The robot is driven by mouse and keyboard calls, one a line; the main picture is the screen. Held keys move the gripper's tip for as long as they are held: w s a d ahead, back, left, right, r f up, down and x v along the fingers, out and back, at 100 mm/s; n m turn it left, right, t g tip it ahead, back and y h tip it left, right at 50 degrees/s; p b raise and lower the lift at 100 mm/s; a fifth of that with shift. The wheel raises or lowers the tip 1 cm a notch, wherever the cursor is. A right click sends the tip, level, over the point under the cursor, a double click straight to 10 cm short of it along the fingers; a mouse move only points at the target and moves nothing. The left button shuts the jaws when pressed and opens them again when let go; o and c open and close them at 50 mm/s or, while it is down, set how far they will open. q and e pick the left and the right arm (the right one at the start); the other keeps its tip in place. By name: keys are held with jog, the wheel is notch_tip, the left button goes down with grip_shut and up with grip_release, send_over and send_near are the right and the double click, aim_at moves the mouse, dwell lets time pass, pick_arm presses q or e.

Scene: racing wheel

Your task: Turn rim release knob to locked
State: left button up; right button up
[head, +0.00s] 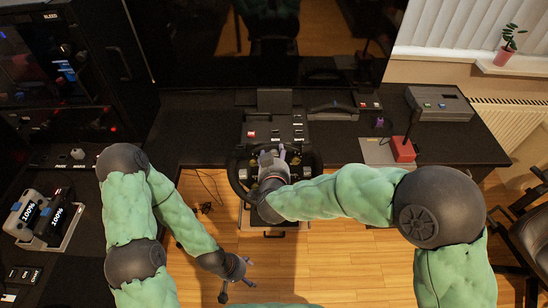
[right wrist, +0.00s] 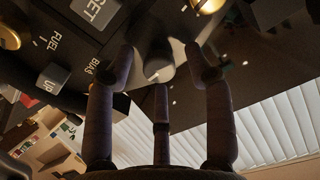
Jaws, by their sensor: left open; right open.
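The racing wheel (head: 236,168) is at the desk's front edge in the head view, partly hidden behind my right gripper (head: 276,156). In the right wrist view, a grey knob (right wrist: 156,66) with a light pointer mark sits on the dark wheel panel. It may be the rim release knob; its label is not readable. My right gripper (right wrist: 160,54) is open, its fingers spread on both sides of this knob; contact cannot be told. My left gripper (head: 238,288) is open and empty, low over the wooden floor.
Other wheel controls surround the knob: a switch (right wrist: 53,79) marked UP, a gold knob (right wrist: 208,4), and FUEL and BIAS labels. In the head view, a button box (head: 275,131) stands behind the wheel, with a red-based lever (head: 403,149) to the right. Batteries (head: 55,220) sit at left.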

grip_shut()
jog(key=shift+r+n+p, duration=0.15)
jog(key=shift+n+p, duration=0.25)
jog(key=shift+p, duration=0.45)
jog(key=n+p, duration=0.7)
jog(key=p, duration=0.2)
jog(key=shift+r, duration=0.15)
jog(key=n+p, duration=0.3)
jog(key=n, duration=0.1)
jog(key=shift+a+n+p, duration=0.1)
jog(key=shift+n+p, duration=0.2)
jog(key=shift+n, duration=0.1)
jog(key=shift+f+n+p, duration=0.2)
jog(key=shift+n+p, duration=1)
jog(key=shift+n, duration=1.1)
